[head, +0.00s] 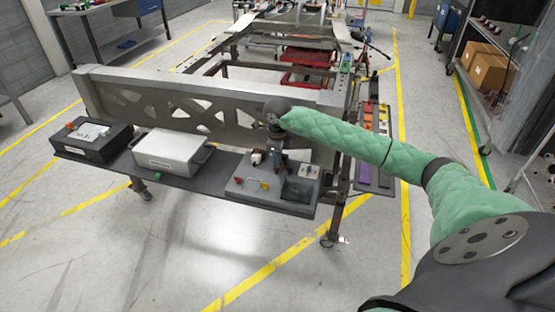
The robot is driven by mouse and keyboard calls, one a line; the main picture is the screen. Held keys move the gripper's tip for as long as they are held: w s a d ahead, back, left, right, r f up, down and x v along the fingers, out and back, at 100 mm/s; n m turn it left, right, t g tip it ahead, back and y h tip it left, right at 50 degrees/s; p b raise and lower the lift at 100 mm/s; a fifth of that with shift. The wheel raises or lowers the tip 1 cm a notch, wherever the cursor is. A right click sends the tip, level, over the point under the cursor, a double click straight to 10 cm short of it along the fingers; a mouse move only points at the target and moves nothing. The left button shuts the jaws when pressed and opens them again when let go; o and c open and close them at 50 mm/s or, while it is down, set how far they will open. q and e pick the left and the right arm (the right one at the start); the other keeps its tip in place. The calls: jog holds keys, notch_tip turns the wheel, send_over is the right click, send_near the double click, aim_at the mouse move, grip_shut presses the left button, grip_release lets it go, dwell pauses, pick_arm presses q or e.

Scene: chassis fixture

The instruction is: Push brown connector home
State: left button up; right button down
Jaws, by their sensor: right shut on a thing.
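My right gripper (277,165) points down over the grey connector board (240,190) at the right end of the dark shelf. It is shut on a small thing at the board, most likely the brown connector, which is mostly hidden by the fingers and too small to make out. I cannot tell how deep it sits in its socket. On the board a white and red part (256,157) stands just left of the gripper, with small yellow and red parts in front of it. A dark square block (297,190) sits to the right of the gripper. My left gripper is not in view.
A silver box (172,152) and a black box (92,140) stand on the shelf to the left. The chassis frame's tall metal side rail (190,105) rises right behind the board. The floor in front of the shelf is clear.

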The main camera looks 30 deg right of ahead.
jog(key=shift+w+d, duration=0.4)
jog(key=shift+d, duration=0.05)
dwell(0.3)
jog(key=c, duration=1.5)
grip_release()
jog(key=shift+r, duration=0.1)
jog(key=shift+w+d+r, duration=0.1)
jog(key=shift+w+r, duration=0.05)
jog(key=shift+r, duration=0.55)
jog(key=shift+r+p, duration=0.4)
jog(key=shift+r, duration=1.8)
